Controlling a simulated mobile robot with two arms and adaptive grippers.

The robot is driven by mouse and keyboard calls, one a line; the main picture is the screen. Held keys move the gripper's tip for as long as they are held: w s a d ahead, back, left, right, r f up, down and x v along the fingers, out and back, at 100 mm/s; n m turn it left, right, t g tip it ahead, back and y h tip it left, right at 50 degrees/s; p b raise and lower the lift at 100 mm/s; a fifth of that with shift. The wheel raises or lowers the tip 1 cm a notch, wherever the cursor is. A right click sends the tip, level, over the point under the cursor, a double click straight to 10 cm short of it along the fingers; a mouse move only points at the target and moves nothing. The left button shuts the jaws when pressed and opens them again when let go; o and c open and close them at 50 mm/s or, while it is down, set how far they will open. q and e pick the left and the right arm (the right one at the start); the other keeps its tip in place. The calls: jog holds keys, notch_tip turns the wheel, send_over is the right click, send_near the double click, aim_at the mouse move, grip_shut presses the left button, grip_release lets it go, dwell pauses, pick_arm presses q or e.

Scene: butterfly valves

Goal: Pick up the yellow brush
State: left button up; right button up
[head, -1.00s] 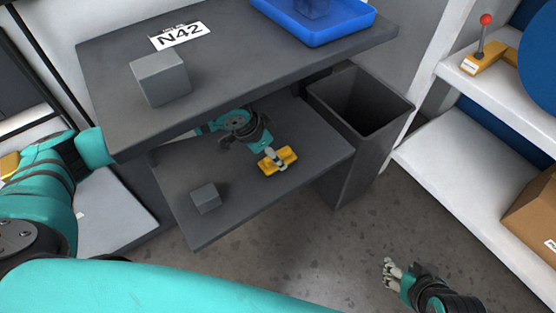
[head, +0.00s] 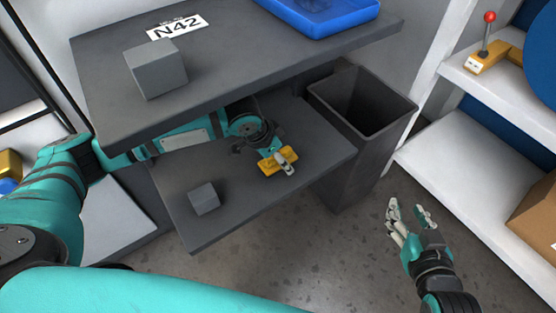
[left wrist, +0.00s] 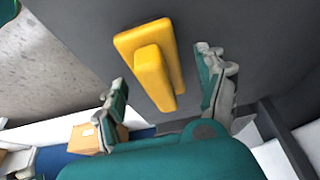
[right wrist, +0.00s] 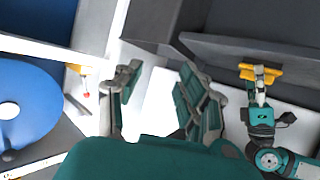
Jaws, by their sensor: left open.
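The yellow brush (head: 266,168) lies on the lower grey shelf, partly hidden by my left gripper (head: 283,161) in the head view. In the left wrist view the brush (left wrist: 151,62) shows a flat yellow block with a raised yellow handle. The left gripper's fingers (left wrist: 165,75) are apart, one on either side of the brush in that picture, and I see no contact. The brush also shows in the right wrist view (right wrist: 270,74). My right gripper (head: 409,208) is open and empty over the floor right of the shelf; its spread fingers show in the right wrist view (right wrist: 162,80).
A grey cube (head: 204,198) sits on the lower shelf (head: 240,205), left of the brush. The upper shelf (head: 230,68) overhangs my left forearm and carries a larger grey cube (head: 157,68) and a blue tray (head: 335,27). A dark bin (head: 385,135) stands to the right.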

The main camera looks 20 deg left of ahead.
aim_at(281, 151)
pick_arm(q)
jog(key=c, duration=1.3)
pick_arm(e)
jog(key=shift+f, duration=0.1)
